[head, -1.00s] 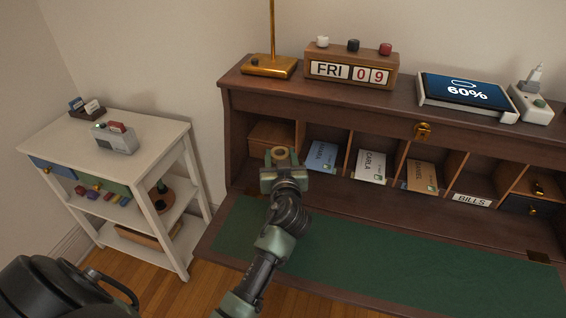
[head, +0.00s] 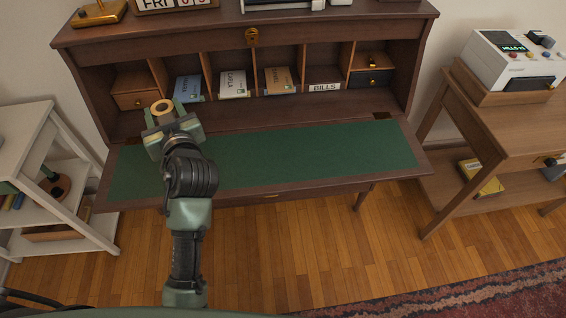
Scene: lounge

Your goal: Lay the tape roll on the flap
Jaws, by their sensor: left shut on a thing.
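The tape roll (head: 162,106) is a tan ring with a dark centre. My left gripper (head: 165,119) is shut on it and holds it near the left end of the desk, in front of the pigeonholes. The flap (head: 290,153) is folded down, with a green writing surface and a brown wooden border. It is bare apart from my left arm crossing its left part in the picture. I cannot tell how high the roll is above the flap. My right gripper is not in view.
Pigeonholes behind the flap hold envelopes (head: 233,84) and a BILLS label (head: 324,87). A white shelf (head: 50,165) stands at the left. A wooden side table (head: 500,130) with a white device (head: 512,60) stands at the right. Wooden floor lies in front.

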